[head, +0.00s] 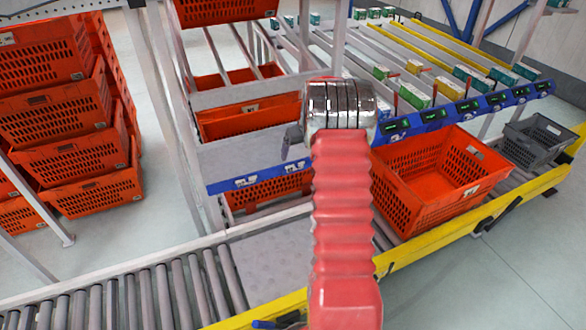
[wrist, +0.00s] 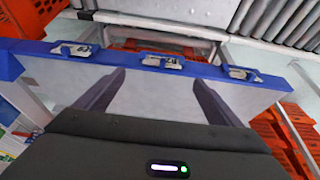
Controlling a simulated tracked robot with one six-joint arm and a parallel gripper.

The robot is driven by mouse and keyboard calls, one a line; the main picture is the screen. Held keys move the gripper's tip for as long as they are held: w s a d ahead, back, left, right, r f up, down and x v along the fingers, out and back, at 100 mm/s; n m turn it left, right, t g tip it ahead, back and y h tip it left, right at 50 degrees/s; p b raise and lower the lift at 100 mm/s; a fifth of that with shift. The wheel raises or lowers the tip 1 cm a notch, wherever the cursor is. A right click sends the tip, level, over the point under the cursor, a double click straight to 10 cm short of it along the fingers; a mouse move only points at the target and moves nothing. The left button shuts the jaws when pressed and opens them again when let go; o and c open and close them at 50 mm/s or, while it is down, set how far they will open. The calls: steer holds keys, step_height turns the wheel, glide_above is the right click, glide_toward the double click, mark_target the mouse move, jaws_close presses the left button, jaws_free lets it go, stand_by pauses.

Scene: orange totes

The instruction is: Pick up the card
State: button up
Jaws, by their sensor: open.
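My gripper (wrist: 158,78) is open in the wrist view, with its two dark fingers wide apart and nothing between them. The fingers point at a blue rail (wrist: 115,57) on the edge of a pale panel. Small white and metallic card-like pieces sit along this rail: one at the left (wrist: 75,50), one in the middle (wrist: 162,62), one at the right (wrist: 243,73). The middle one lies between and beyond my fingertips. I cannot tell which is the card. In the head view my arm hides most of the gripper.
Orange totes stand stacked at the left (head: 70,135). An orange tote (head: 430,200) and a grey crate (head: 535,145) sit on the yellow-edged roller conveyor (head: 480,205). A sloped rack (head: 420,60) holds small boxes. Floor is clear at the lower right.

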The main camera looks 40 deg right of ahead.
mark_target(296, 162)
steer(key=shift+x, duration=0.8)
steer(key=shift+a+x, duration=0.15)
steer(key=shift+x, duration=1.15)
steer(key=shift+a+x, duration=0.1)
steer(key=shift+x, duration=1.2)
steer(key=shift+c, duration=0.4)
steer(key=shift+f, duration=0.1)
steer(key=c, duration=0.8)
